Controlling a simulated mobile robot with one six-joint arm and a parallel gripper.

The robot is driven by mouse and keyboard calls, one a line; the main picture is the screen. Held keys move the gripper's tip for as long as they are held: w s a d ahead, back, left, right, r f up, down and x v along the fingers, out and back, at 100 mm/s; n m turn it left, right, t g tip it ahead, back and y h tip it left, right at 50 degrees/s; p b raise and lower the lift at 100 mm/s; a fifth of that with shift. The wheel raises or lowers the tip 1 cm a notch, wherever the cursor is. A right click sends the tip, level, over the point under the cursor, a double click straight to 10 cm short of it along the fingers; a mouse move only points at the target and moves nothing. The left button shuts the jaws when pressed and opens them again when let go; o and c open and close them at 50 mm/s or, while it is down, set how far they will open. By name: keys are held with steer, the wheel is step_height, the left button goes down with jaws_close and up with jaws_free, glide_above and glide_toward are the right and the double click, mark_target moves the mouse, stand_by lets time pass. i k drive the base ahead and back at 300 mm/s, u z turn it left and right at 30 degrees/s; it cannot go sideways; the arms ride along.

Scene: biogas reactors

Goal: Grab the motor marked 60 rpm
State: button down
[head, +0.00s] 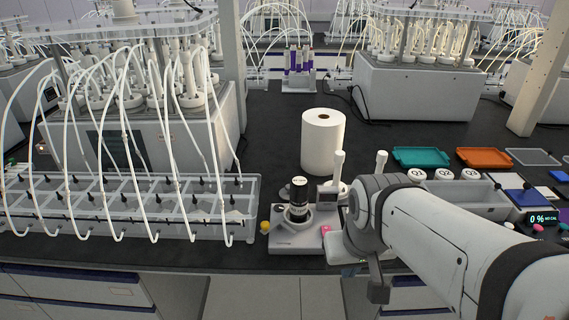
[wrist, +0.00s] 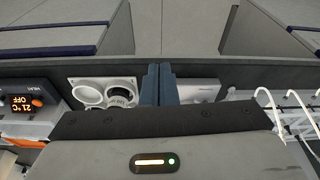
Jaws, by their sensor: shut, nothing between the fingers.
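A black cylinder with a white band (head: 299,193) stands upright in the round seat of a grey bench device (head: 292,235); it may be a motor, but its lettering is too small to read. In the wrist view, a white holder (wrist: 76,82) has two round openings. A round labelled part (wrist: 122,101) sits at one of them, its marking not readable. No 60 rpm mark can be made out. My gripper (wrist: 160,84) is shut and empty, its fingers to the right of that holder. In the head view my gripper (head: 378,288) hangs at the bench's front edge.
A paper roll (head: 323,142) stands behind the device. A tube-covered rack (head: 130,205) fills the left. White round pieces (head: 443,174), a teal tray (head: 421,157) and an orange tray (head: 484,158) lie right. A heater display (wrist: 20,101) shows in the wrist view.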

mark_target(299, 186)
steer(key=z, duration=2.45)
steer(key=k, duration=1.25)
steer(key=u, duration=1.6)
steer(key=i, duration=1)
steer(key=u, duration=0.05)
